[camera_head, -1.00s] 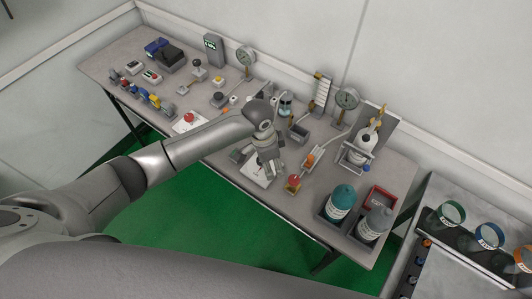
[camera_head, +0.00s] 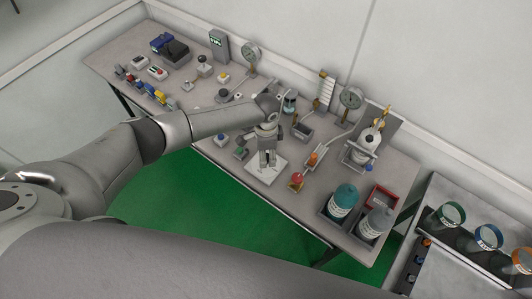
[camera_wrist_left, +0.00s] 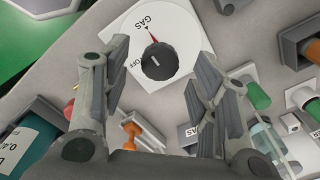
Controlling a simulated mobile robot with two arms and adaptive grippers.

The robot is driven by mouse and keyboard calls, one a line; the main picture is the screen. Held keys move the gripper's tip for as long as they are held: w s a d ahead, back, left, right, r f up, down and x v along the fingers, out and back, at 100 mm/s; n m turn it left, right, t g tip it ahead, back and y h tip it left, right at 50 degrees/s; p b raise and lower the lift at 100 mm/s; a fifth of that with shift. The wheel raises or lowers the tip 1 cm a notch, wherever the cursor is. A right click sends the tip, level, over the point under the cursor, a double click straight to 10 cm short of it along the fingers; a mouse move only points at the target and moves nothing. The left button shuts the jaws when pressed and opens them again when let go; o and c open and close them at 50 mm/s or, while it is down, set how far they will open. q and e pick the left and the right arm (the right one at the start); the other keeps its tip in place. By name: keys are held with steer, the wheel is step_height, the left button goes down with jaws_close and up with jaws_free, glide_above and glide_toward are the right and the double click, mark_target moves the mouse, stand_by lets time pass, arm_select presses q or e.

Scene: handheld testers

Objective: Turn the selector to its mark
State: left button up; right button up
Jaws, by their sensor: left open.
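The selector is a round black knob (camera_wrist_left: 159,63) on a white plate marked GAS and OFF. A slim red pointer shows at its upper edge, toward the small triangle by GAS; OFF is at its left. I cannot tell whether the red pointer turns with the knob. In the head view the white plate (camera_head: 264,171) lies at the bench's front edge, its knob hidden by my gripper. My left gripper (camera_wrist_left: 158,75) is open, its fingers on either side of the knob in the wrist view, apparently above it and not holding it. My right gripper is not in view.
A red-topped button (camera_head: 296,178) and an orange-handled valve (camera_head: 313,158) stand right of the plate. Two teal and grey bottles (camera_head: 343,199) stand in trays at the bench's right end. A green-knobbed fitting (camera_wrist_left: 258,95) sits right of the selector.

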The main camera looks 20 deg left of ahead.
arm_select(q)
steer(key=shift+f, duration=0.75)
steer(key=shift+c, duration=0.4)
steer(key=c, duration=1)
